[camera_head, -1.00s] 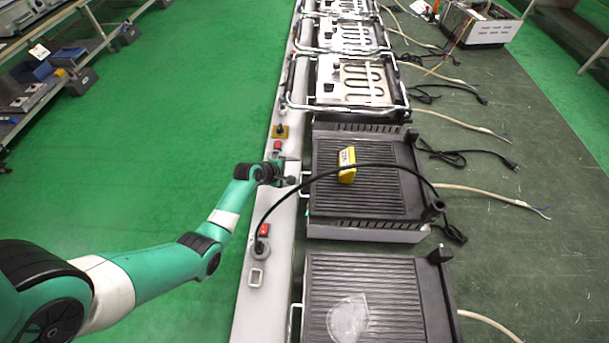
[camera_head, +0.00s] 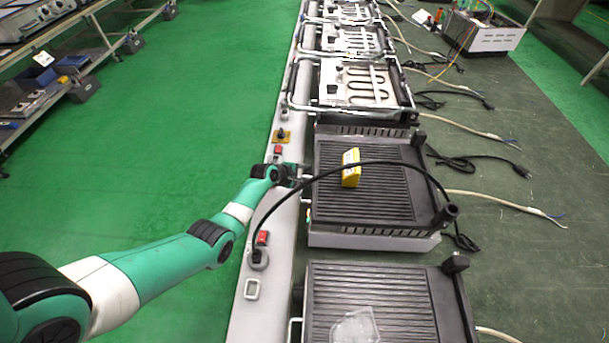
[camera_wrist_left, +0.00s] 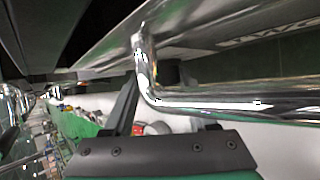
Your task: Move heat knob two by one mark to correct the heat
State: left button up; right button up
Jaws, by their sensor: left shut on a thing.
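A black ribbed griddle (camera_head: 378,205) stands right of my left gripper, on the row of appliances. My left gripper (camera_head: 302,178) is at this griddle's front left side, beside its bright handle. By its place there it is shut on the heat knob, but the knob is mostly hidden and its marks cannot be read. In the left wrist view, one dark finger (camera_wrist_left: 124,103) reaches up beside the bent chrome handle (camera_wrist_left: 210,102). A dark round part (camera_wrist_left: 172,72), perhaps the knob, shows behind the handle. My right gripper is not in view.
A yellow block (camera_head: 351,168) sits on the griddle, and a black cable (camera_head: 375,163) arches over it. A nearer griddle (camera_head: 410,300) holds a clear piece (camera_head: 355,326). Open heaters (camera_head: 365,85) line the back. Green floor (camera_head: 160,150) lies free at left.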

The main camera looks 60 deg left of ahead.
pick_arm(q)
jog(key=c, duration=0.4)
jog(key=shift+a+g+h, duration=0.1)
jog(key=shift+g+h, duration=0.3)
jog(key=shift+h, duration=0.1)
jog(key=shift+c, duration=0.2)
jog(key=shift+w+a+n+g+h, duration=0.1)
jog(key=shift+n+g+h, duration=0.2)
jog(key=shift+h, duration=0.1)
jog(key=shift+f+g+h+b, duration=0.1)
jog(key=shift+g+h+b, duration=0.4)
jog(key=shift+b, duration=0.4)
jog(key=shift+h, duration=0.3)
jog(key=shift+r, duration=0.2)
jog(key=o, duration=1.4)
jog(key=shift+c, duration=0.2)
